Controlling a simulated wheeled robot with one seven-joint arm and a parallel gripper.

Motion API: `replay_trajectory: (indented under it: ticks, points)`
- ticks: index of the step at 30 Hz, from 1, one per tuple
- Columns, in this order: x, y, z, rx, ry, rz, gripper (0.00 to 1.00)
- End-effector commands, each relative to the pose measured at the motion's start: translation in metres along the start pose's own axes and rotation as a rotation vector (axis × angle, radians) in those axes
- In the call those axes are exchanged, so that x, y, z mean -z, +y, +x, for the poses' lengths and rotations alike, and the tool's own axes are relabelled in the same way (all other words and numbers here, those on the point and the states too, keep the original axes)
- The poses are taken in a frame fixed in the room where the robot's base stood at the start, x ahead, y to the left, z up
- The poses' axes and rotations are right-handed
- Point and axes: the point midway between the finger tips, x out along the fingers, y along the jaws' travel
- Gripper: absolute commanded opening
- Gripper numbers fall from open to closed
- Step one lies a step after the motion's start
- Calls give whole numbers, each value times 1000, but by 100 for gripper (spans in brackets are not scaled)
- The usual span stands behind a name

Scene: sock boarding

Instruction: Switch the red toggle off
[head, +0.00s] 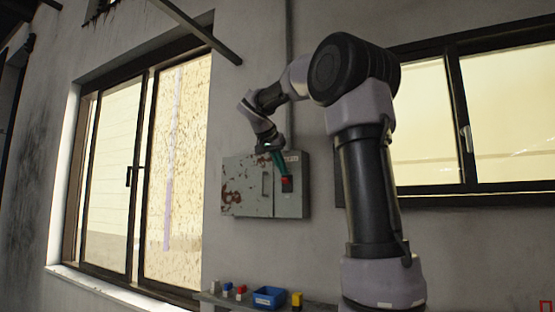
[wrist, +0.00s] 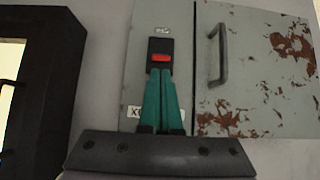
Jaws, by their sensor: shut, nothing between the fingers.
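The red toggle (wrist: 161,58) sits on a black switch plate (wrist: 160,46) on the front of a grey wall box. In the head view the toggle (head: 287,180) is small, on the right part of the box. My gripper (wrist: 161,72) has green fingers, which are shut and empty. In the wrist view the fingertips are just below the red toggle, over the lower part of the black plate. In the head view my gripper (head: 284,174) reaches down in front of the box to the plate. I cannot tell whether the fingertips touch the toggle.
The grey box (head: 240,198) has rust patches and a handle (wrist: 217,54) beside the switch. Below it, a shelf (head: 215,298) holds a blue bin (head: 269,297), a yellow item (head: 297,300) and several small coloured items. Windows flank the box on the wall.

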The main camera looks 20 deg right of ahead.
Motion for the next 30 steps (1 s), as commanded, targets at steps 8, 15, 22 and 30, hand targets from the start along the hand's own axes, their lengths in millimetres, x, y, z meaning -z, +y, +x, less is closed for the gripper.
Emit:
replay_trajectory:
  ticks: [8,15,22,30]
  points:
    - [0,0,9,1,0,1,0]
    - [0,0,8,1,2,1,0]
    - [-3,0,8,0,44,-1,0]
    - [-5,0,7,1,84,-1,0]
